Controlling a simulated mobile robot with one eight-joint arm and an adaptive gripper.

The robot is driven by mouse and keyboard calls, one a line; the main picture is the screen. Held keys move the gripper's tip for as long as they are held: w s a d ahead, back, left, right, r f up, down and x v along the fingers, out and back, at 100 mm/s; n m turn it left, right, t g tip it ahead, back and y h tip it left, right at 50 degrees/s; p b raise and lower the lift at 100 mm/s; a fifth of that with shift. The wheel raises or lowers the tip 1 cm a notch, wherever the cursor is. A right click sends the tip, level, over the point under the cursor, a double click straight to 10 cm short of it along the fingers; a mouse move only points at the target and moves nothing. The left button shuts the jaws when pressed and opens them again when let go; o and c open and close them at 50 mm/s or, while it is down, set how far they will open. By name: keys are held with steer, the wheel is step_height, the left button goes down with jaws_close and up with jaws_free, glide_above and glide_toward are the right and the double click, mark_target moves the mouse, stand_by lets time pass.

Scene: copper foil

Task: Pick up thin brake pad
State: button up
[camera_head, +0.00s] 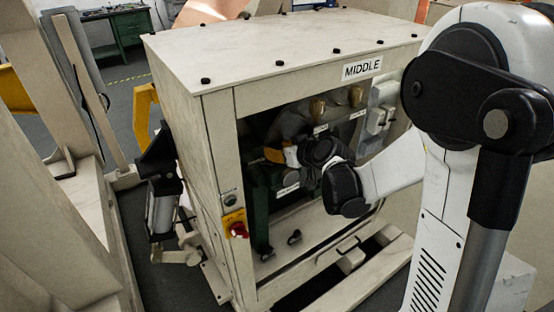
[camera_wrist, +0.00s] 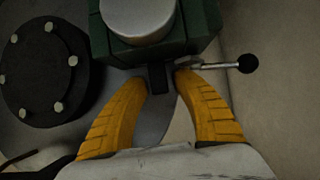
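My gripper (camera_wrist: 168,76) has two yellow ribbed fingers, seen in the wrist view. Their tips stand apart, one on each side of a small dark block (camera_wrist: 159,80) under a green housing (camera_wrist: 105,42). This block may be the thin brake pad, but no label shows that. I cannot tell whether the tips press on it. A grey curved plate (camera_wrist: 150,122) shows between the fingers. In the head view my gripper (camera_head: 275,156) reaches inside the open-fronted cabinet (camera_head: 222,140). Its fingertips and the pad are too small or hidden there.
A lever with a black knob (camera_wrist: 247,63) sticks out right of the green housing. A dark bolted flange (camera_wrist: 45,75) is at left. The cabinet's frame surrounds my arm, with a red switch (camera_head: 239,229) on its front post and small black parts (camera_head: 294,237) on its floor.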

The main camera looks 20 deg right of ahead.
steer(key=c, duration=0.5)
jaws_close()
steer(key=shift+r, duration=0.15)
